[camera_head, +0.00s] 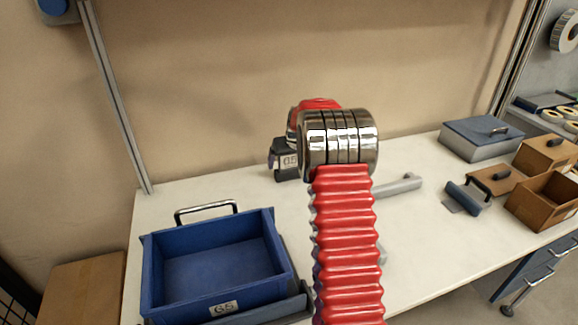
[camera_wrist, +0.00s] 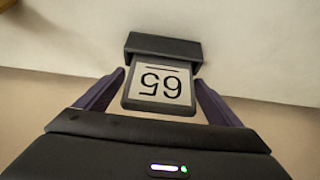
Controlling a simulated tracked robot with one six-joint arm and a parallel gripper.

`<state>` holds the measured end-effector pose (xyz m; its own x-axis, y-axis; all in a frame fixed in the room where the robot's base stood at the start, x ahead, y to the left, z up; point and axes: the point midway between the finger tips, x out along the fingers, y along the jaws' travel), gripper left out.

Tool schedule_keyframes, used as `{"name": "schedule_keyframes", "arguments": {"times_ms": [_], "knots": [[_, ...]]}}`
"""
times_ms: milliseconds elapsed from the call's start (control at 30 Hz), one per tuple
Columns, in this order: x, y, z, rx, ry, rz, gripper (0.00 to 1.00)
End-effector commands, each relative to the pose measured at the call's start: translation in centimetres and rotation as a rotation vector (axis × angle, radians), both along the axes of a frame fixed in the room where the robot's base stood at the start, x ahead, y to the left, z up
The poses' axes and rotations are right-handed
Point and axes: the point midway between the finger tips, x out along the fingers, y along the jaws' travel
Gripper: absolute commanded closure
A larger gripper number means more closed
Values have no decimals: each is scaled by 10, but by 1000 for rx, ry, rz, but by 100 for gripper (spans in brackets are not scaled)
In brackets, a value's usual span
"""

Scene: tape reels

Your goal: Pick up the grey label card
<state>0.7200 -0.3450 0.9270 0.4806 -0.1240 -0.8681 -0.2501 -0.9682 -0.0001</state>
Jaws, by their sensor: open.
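The grey label card (camera_wrist: 158,85) shows in the wrist view with a dark frame around it and "65" upside down. Its far edge meets a dark block (camera_wrist: 163,45). My gripper (camera_wrist: 158,80) is open, with one finger on each side of the card. A small gap shows at the left finger; the right finger looks close to the card's edge, and I cannot tell if it touches. In the head view the card (camera_head: 289,160) shows small, left of my silver wrist joint. My red arm hides most of my gripper there.
A blue bin (camera_head: 158,273) labelled "65" stands at the left of the white worktop (camera_head: 421,220). At the right are a grey-blue lidded box (camera_head: 474,145), brown boxes (camera_head: 546,192) and a blue-handled tool (camera_head: 464,197). The wall (camera_head: 215,95) is close behind.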

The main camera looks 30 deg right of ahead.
Motion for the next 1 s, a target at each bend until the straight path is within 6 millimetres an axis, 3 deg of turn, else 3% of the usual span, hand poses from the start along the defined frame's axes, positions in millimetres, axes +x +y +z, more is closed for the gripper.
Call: {"name": "schedule_keyframes", "arguments": {"times_ms": [467, 1000], "knots": [[0, 0, 1, 0, -1, 0, 12], [0, -1, 1, -1, -1, -1, 48]]}}
